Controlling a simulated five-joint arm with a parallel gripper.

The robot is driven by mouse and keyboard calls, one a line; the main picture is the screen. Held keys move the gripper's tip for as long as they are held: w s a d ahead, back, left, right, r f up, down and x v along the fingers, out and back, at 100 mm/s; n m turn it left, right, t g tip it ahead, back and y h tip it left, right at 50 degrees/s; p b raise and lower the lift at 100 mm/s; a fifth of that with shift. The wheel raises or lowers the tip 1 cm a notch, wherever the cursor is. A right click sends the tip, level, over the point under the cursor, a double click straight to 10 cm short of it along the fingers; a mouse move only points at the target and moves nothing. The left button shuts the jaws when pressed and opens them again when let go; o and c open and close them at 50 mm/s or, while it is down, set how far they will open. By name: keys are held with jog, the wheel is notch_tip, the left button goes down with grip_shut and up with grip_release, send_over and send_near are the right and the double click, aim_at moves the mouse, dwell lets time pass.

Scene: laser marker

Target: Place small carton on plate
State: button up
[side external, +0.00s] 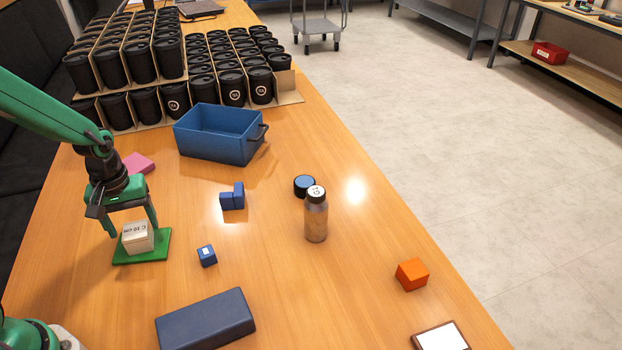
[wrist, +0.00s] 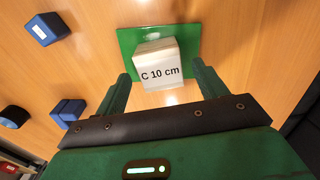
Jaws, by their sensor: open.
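The small carton (side external: 138,237) is a pale box marked "C 10 cm". It stands on the green plate (side external: 160,254) in the side view. The wrist view shows the carton (wrist: 158,62) resting over the green plate (wrist: 128,38), with plate showing around its far and side edges. My gripper (side external: 133,226) is open, with its green fingers on either side of the carton. In the wrist view my gripper (wrist: 160,85) has its fingertips apart near the carton's near end, with gaps to the carton on both sides. The fingers hide little of the carton.
A small blue cube (side external: 207,255) and a blue L-shaped block (side external: 232,197) lie to the right. A dark blue slab (side external: 206,319) lies in front. A blue bin (side external: 217,134) and racks of black cups stand behind. A bottle (side external: 316,217) and orange cube (side external: 412,274) are farther right.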

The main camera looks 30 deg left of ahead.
aim_at(135, 230)
notch_tip(135, 230, up, 10)
jog(key=shift+f, duration=0.15)
dwell(0.3)
dwell(0.6)
jog(key=s+d+r+m+t, duration=0.5)
jog(key=s+d+r+m, duration=0.1)
jog(key=s+r+m, duration=0.2)
jog(key=shift+s+r+m+t, duration=0.15)
jog(key=shift+r+m+t, duration=0.25)
jog(key=shift+r, duration=0.5)
